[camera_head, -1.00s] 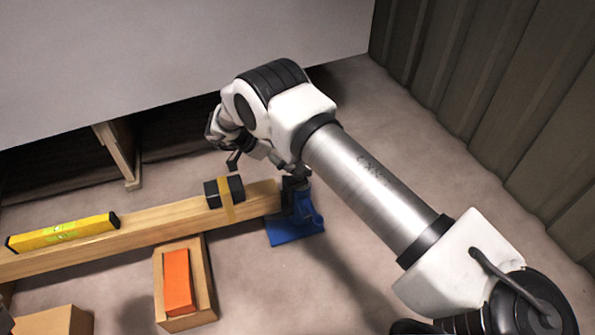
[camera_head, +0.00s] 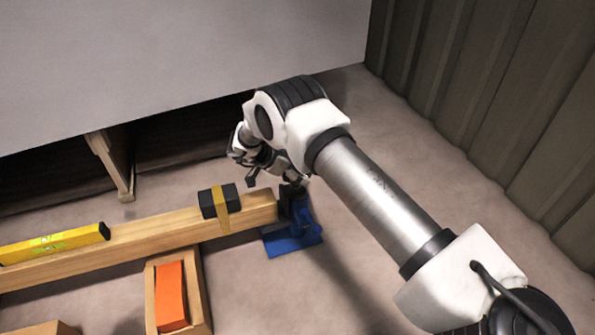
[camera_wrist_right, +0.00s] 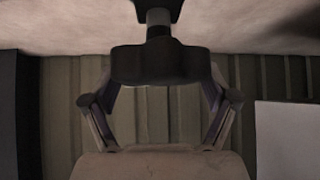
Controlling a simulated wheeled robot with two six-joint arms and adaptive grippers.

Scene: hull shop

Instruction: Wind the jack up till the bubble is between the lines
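The blue jack (camera_head: 291,240) stands on the floor at the right end of a wooden beam (camera_head: 165,229); its dark upper part (camera_head: 296,205) is beside the beam's end. The yellow level (camera_head: 50,243) lies on the beam, cut off at the left edge; its bubble is too small to read. My right gripper (camera_head: 262,175) is just above and behind the jack, largely hidden by my wrist. In the right wrist view its two fingers flank a dark, stemmed piece (camera_wrist_right: 160,66), whose identity and contact I cannot tell. My left gripper is not in view.
A large grey hull surface (camera_head: 180,60) overhangs behind, and a corrugated wall (camera_head: 490,100) stands at right.

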